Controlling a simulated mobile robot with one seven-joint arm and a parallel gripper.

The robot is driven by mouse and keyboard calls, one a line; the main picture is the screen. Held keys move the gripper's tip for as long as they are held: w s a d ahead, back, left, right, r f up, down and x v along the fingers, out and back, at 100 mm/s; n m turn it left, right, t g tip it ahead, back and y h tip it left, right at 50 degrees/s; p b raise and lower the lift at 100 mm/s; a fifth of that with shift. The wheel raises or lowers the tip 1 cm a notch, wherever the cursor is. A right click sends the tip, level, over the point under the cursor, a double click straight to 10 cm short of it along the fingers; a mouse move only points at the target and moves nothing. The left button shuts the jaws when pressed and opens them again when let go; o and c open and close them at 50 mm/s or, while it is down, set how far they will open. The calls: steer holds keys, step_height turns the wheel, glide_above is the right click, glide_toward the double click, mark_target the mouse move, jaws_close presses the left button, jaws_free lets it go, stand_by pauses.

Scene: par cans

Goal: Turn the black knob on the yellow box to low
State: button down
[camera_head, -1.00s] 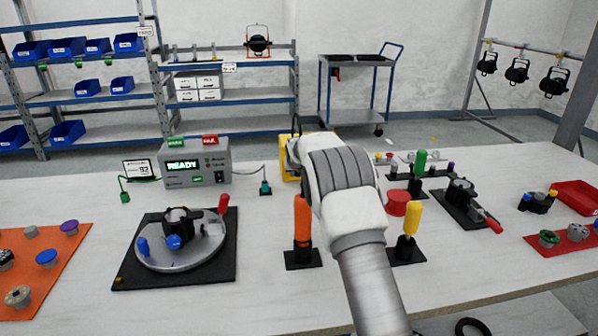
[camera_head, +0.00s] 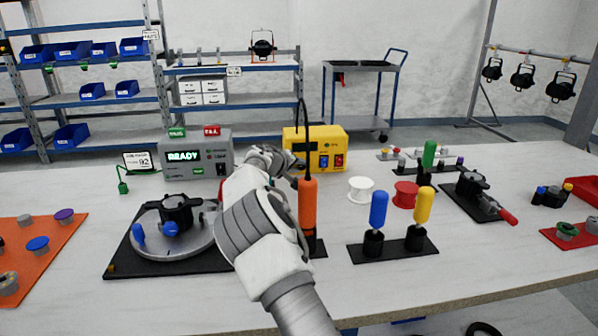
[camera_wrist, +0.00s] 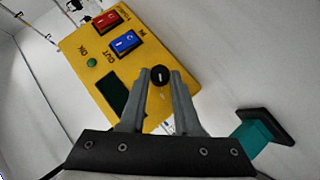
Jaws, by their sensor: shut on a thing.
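The yellow box (camera_head: 328,137) stands at the back of the table, its lower left partly hidden by my arm in the head view. In the wrist view its yellow face (camera_wrist: 108,72) shows a dark display, a red switch, a blue switch and a green button. The black knob (camera_wrist: 160,78) is near the box's edge. My gripper (camera_wrist: 160,72) is shut on it, one finger on each side. The knob's pointer and the small mark beside it are too small to read. In the head view my arm hides the fingers and the knob.
An orange-handled tool (camera_head: 308,205) stands upright close to my arm. A grey READY box (camera_head: 195,155) and a round turntable (camera_head: 200,245) are to the left. White and red spools (camera_head: 360,190) are to the right.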

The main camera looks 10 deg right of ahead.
stand_by(0.4)
steer(key=c, duration=0.6)
jaws_free()
steer(key=p+v, duration=0.1)
steer(key=v, duration=1)
steer(key=p+v, duration=0.1)
steer(key=v, duration=0.5)
steer(key=shift+s+a+f+p, duration=0.25)
steer(key=shift+a+p, duration=0.05)
steer(key=shift+p, duration=0.05)
